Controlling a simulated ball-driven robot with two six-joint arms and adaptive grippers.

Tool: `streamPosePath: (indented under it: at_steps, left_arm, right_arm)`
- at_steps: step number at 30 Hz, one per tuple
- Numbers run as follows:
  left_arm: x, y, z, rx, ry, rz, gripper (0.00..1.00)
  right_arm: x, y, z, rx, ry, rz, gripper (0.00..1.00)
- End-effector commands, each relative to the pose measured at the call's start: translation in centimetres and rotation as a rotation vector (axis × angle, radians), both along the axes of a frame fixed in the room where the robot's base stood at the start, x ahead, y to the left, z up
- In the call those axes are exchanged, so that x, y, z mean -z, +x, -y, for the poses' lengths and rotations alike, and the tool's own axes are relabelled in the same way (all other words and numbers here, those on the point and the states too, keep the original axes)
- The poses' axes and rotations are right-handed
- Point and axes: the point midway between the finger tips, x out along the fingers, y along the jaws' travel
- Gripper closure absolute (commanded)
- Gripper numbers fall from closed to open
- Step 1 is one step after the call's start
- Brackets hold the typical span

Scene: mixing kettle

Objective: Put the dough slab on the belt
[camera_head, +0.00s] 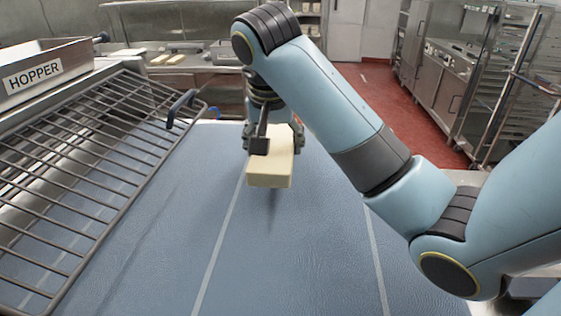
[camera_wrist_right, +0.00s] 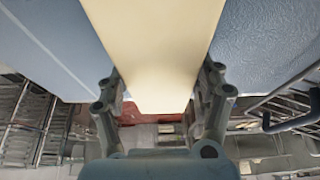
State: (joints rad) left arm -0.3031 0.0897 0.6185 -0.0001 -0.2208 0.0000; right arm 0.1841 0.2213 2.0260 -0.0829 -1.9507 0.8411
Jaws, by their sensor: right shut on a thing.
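The dough slab (camera_head: 268,174) is a pale cream block. My right gripper (camera_head: 272,142) is shut on it, with one finger on each side. The slab hangs over the blue belt (camera_head: 290,250), with a soft shadow below it. It looks a little above the surface, but the exact gap is hard to tell. In the right wrist view the slab (camera_wrist_right: 155,50) runs out between the fingers of my right gripper (camera_wrist_right: 160,100), and the belt (camera_wrist_right: 270,45) shows on both sides. My left gripper is not in view.
A wire grid guard (camera_head: 85,150) with a dark handle (camera_head: 180,105) stands along the belt's left side. A hopper (camera_head: 40,75) is at the far left. More pale blocks (camera_head: 160,58) lie on a counter behind. The near belt is clear.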

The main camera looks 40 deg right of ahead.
Motion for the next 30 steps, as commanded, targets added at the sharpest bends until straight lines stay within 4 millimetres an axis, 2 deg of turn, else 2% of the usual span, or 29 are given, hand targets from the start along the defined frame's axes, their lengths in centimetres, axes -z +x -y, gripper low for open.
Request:
streamPosePath:
  at_steps: [3,5,13,24,25,30]
  left_arm:
    - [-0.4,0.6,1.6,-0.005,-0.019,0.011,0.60]
    - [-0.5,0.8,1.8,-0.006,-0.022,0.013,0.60]
    - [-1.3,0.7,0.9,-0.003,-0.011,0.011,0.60]
    - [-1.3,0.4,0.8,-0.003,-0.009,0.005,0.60]
    - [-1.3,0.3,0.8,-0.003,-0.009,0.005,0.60]
    - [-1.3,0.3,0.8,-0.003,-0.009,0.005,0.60]
  right_arm:
    - [0.3,-0.7,0.6,-0.001,0.000,0.003,0.86]
    - [0.7,-0.9,0.7,-0.001,0.002,0.001,0.86]
    - [4.2,-0.9,0.6,0.000,0.003,0.000,0.86]
    - [4.7,-0.8,0.6,0.000,0.002,0.002,0.86]
    - [4.8,-0.8,0.6,0.000,0.003,0.002,0.30]
    - [4.8,-0.8,0.6,0.000,0.003,0.002,0.08]
